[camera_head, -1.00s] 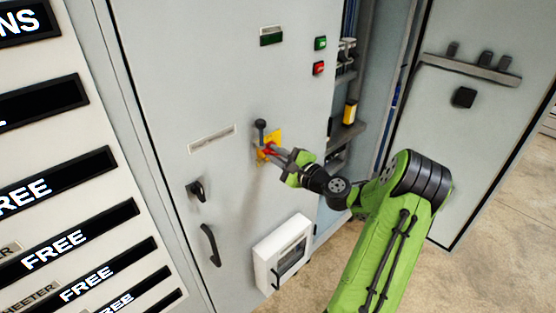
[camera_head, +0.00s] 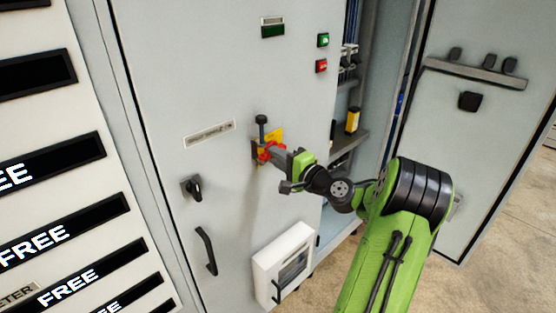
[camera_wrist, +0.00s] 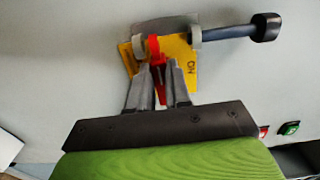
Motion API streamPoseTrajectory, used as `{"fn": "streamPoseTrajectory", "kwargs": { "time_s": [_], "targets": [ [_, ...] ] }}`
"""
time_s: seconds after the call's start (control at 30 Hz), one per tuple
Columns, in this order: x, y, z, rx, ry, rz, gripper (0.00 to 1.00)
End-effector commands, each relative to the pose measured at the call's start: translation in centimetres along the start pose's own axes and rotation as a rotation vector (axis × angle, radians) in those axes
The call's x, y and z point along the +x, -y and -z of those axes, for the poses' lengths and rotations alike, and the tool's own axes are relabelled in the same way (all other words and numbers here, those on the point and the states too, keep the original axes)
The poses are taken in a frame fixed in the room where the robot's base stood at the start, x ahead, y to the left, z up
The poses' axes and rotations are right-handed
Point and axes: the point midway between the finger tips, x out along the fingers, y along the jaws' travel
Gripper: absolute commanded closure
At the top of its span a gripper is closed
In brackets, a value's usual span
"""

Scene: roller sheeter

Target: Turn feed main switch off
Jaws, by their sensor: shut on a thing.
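The feed main switch is on the grey cabinet door, with a yellow plate (camera_head: 276,138), a red handle (camera_head: 266,152) and a dark lever with a knob (camera_head: 261,122) pointing up. In the wrist view the yellow plate (camera_wrist: 190,64) reads "ON" at its right side, and the lever (camera_wrist: 240,30) extends to the right. My gripper (camera_head: 272,152) is at the switch, its fingers closed around the red handle. In the wrist view my gripper (camera_wrist: 160,75) has its two fingertips on either side of the red handle (camera_wrist: 154,48). The fingers hide part of the plate.
A green button (camera_head: 323,40) and a red button (camera_head: 321,66) sit up and right on the door. A black knob (camera_head: 193,187) and a door handle (camera_head: 207,251) are lower left. A white box (camera_head: 284,264) juts out below. The cabinet's open bay (camera_head: 350,150) is at right.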

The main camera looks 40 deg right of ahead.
Motion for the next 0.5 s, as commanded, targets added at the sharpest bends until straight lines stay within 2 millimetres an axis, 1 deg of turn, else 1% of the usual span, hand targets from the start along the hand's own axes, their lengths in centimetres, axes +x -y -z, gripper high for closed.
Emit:
{"fn": "streamPoseTrajectory", "kwargs": {
  "time_s": [0.4, 0.43, 0.5],
  "targets": [
    [-0.01, -0.15, -0.01, -0.010, 0.001, -0.006, 1.00],
    [-0.01, -0.15, -0.01, -0.010, 0.001, -0.006, 0.79],
    [-0.01, -0.14, -0.01, -0.009, 0.001, -0.005, 0.68]
  ]
}}
